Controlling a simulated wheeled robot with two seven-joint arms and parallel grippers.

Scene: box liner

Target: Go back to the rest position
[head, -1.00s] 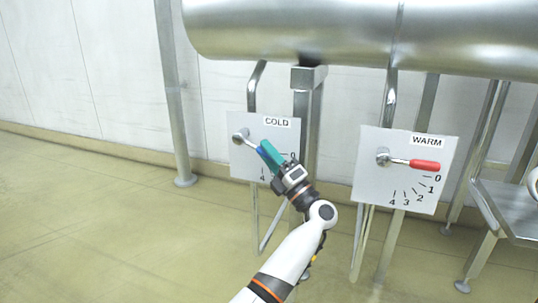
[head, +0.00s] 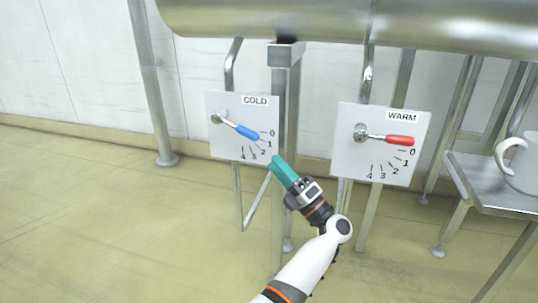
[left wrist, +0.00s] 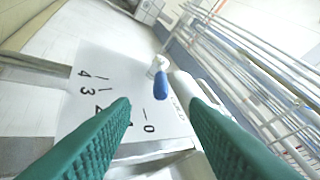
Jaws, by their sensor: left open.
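My left gripper (head: 281,172) has teal fingers and is open and empty, just below and right of the COLD panel's lower right corner in the head view. Its two fingers stand apart in the left wrist view (left wrist: 160,130). The blue COLD handle (head: 240,130) points right and slightly down, near the 0 and 1 marks, clear of the fingers. It also shows beyond the fingers in the left wrist view (left wrist: 161,84). The red WARM handle (head: 398,140) points right, close to 0. My right gripper is out of view.
The COLD panel (head: 222,143) and WARM panel (head: 350,165) hang on metal posts under a large steel cylinder (head: 300,18). A metal shelf (head: 478,180) with a white mug (head: 522,162) stands at the right. The floor at the left (head: 90,220) is clear.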

